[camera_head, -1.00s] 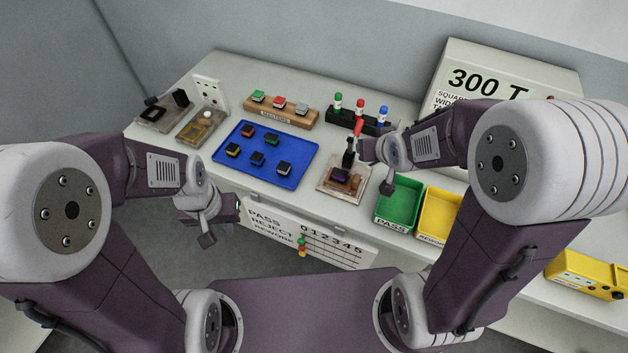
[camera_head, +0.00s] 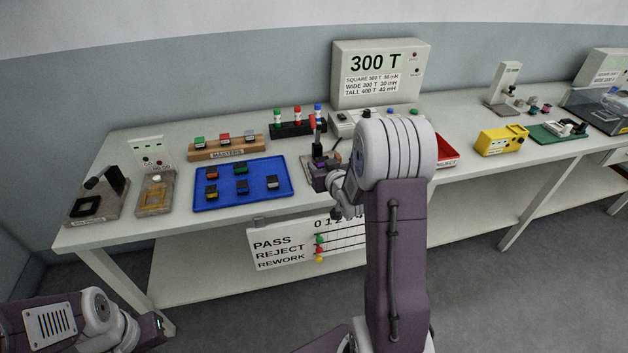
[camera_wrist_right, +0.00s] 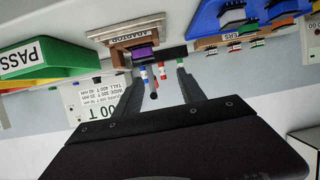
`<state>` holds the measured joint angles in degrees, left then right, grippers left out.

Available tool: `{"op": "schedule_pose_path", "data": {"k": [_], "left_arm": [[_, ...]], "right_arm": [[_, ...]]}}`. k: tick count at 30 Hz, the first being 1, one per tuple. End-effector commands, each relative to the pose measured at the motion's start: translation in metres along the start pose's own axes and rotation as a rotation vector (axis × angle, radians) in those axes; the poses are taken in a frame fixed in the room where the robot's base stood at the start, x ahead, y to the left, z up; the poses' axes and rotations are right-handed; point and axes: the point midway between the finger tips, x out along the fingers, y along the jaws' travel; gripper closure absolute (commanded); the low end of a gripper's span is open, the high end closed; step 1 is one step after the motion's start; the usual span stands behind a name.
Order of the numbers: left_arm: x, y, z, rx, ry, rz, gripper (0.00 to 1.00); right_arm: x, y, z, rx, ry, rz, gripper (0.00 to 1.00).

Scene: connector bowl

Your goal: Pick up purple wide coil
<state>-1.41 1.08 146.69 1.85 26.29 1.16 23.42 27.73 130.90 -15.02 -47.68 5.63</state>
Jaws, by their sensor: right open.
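The purple wide coil (camera_wrist_right: 145,52) sits on the brown adaptor fixture (camera_wrist_right: 120,57) in the upside-down right wrist view. In the head view the fixture (camera_head: 314,181) stands near the front edge of the bench, right of the blue tray; my right wrist partly hides it and the coil. My right gripper (camera_wrist_right: 159,74) is open and empty. Its fingers point toward the coil, and no contact shows. In the head view my right gripper (camera_head: 341,196) is beside the fixture, its fingers mostly unclear. My left gripper (camera_head: 157,322) is low at the bottom left, away from the bench; its fingers do not show clearly.
The blue tray (camera_head: 220,201) holds several small blocks. A wooden masters rack (camera_head: 226,150) and a black marker holder (camera_head: 290,130) stand behind. The green PASS bin (camera_wrist_right: 40,58) is beside the fixture. A red bin (camera_head: 446,158) is partly hidden by my right arm.

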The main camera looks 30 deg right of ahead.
Motion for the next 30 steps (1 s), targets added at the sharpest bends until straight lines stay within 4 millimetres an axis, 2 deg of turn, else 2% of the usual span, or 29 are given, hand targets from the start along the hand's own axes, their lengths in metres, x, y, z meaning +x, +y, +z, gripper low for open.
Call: {"op": "schedule_pose_path", "data": {"k": [1, 3, 9, 15, 21, 27, 30], "left_arm": [[0.007, 0.0, 0.001, 0.0, 0.0, 0.0, 1.0], [0.01, 0.0, 0.001, 0.0, 0.0, 0.0, 1.0], [0.01, 0.0, 0.001, 0.0, 0.0, 0.0, 1.0], [0.008, 0.0, 0.001, 0.0, 0.0, 0.0, 1.0], [0.008, 0.0, 0.001, 0.0, 0.0, 0.0, 1.0], [0.004, 0.0, 0.0, 0.0, 0.0, 0.0, 1.0], [0.004, 0.0, 0.0, 0.0, 0.0, 0.0, 1.0]], "right_arm": [[0.003, 0.007, 0.011, 0.007, -0.009, 0.013, 0.53], [0.004, 0.014, 0.019, 0.014, -0.017, 0.026, 0.53], [0.006, 0.02, 0.019, 0.018, -0.017, 0.036, 0.53], [0.036, 0.02, 0.019, 0.018, -0.018, 0.034, 0.53], [0.046, 0.02, 0.019, 0.018, -0.017, 0.035, 0.53], [0.081, 0.02, 0.017, 0.017, -0.018, 0.034, 0.53], [0.092, 0.02, 0.018, 0.017, -0.018, 0.034, 0.53]]}}
